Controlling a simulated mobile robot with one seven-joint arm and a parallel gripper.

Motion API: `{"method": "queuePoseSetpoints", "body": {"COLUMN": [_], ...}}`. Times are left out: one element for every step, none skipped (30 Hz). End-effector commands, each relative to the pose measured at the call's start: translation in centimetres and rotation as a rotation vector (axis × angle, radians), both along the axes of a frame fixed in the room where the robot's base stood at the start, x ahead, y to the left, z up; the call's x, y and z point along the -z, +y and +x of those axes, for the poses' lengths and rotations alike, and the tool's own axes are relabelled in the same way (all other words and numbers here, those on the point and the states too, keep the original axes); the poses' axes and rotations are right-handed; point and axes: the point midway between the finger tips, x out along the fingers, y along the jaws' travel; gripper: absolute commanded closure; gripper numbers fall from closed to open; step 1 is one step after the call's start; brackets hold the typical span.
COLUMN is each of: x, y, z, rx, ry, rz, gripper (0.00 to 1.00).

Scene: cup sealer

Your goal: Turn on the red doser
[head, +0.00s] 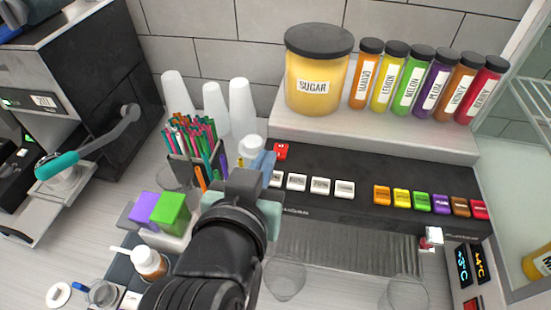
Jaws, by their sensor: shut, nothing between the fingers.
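The dark dispenser panel (360,178) runs along the back of the counter. At its right end is a row of coloured buttons, with a red button (480,210) last on the right, beside a brown one. A separate red button (281,151) sits at the panel's left end, behind several white buttons (320,186). My gripper (264,161) is shut and empty, over the panel's left end, close to the separate red button and far left of the red one in the coloured row. The wrist hides part of the panel. I cannot tell whether the fingertips touch anything.
A sugar jar (315,75) and several coloured syrup bottles (416,82) stand on the ledge behind the panel. Straws (192,135) and white cups (242,105) are left of my gripper. Purple and green boxes (170,213) lie near my arm. Clear cups (285,278) stand in front.

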Motion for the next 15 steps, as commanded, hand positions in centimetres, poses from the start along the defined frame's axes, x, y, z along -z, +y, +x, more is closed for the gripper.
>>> {"method": "queuePoseSetpoints", "body": {"x": [0.7,0.8,0.9,0.9,1.0,1.1,1.1,1.0,0.9,1.1,1.4,1.6,1.8,2.0,2.3], "y": [-0.1,-0.1,-0.2,-0.2,-0.3,-0.3,-0.4,-0.4,-0.6,-0.7,-0.9,-1.0,-1.1,-1.2,-1.3], "z": [0.4,0.5,0.7,0.9,1.1,1.3,1.4,1.8,2.6,3.2,3.8,4.5,5.0,5.6,6.3], "rx": [0.001,0.001,0.001,0.001,0.001,0.001,0.0,-0.001,0.0,0.0,0.0,0.0,-0.001,-0.001,0.0], "ry": [-0.005,-0.005,-0.004,-0.006,-0.003,-0.005,-0.005,0.001,0.006,0.007,0.006,0.006,0.007,0.005,0.005], "rz": [0.003,0.003,0.003,0.003,0.002,0.003,0.003,0.001,-0.001,-0.002,-0.001,0.0,0.0,-0.001,0.0], "gripper": [1.0,1.0,1.0,1.0,1.0,1.0,1.0,1.0,1.0,1.0,1.0,1.0,1.0,1.0,1.0]}}
